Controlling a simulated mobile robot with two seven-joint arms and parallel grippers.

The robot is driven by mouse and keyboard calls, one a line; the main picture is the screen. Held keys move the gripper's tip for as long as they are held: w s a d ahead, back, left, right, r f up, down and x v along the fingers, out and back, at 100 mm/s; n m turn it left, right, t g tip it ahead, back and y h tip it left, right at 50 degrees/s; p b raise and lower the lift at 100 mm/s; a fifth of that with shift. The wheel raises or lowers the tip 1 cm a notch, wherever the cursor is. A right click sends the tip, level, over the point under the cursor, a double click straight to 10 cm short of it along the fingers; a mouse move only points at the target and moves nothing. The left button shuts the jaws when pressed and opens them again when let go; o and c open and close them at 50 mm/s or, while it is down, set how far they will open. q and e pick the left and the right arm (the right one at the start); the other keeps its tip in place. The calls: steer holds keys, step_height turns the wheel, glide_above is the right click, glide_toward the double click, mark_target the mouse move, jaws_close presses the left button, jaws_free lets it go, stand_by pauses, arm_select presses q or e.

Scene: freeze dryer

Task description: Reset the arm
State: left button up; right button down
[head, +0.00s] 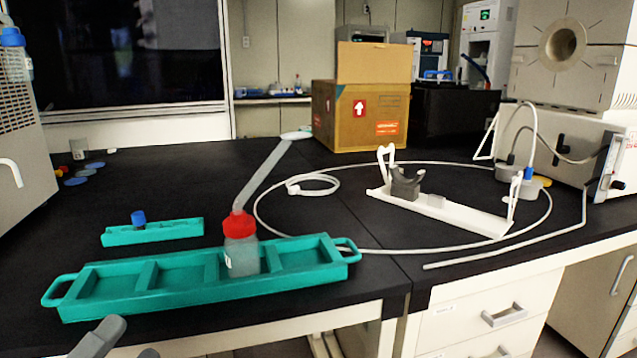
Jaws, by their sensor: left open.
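My left gripper (133,338) shows at the bottom left edge as two grey fingers set apart, open and empty. It is in front of the near edge of the bench, below the teal tray (110,283). Most of the left arm is out of the picture. My right gripper is not in view. A clear bottle (241,257) with a red cap (239,225) stands upright in a compartment of the teal tray.
A small teal rack (170,232) holds a blue-capped vial (138,218). A white stand (450,214) sits inside looped tubing (390,250). A cardboard box (345,115) is at the back. Machines flank the black bench, whose centre (200,180) is largely clear.

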arm_select(q)
step_height(320, 180, down, 17)
steer(key=s+n+g+y, duration=0.2)
steer(key=n+g+y, duration=0.35)
steer(key=n, duration=1.05)
steer(key=s+d+f+n+g+p, duration=0.1)
steer(key=s+d+f+n+g, duration=0.45)
steer(key=f, duration=0.65)
step_height(320, 180, up, 16)
steer(key=s+a+t+y+p, duration=0.1)
steer(key=s+a+p, duration=0.1)
steer(key=p, duration=1.6)
steer(key=shift+s+a+f, duration=0.2)
steer(key=shift+s+f, duration=0.05)
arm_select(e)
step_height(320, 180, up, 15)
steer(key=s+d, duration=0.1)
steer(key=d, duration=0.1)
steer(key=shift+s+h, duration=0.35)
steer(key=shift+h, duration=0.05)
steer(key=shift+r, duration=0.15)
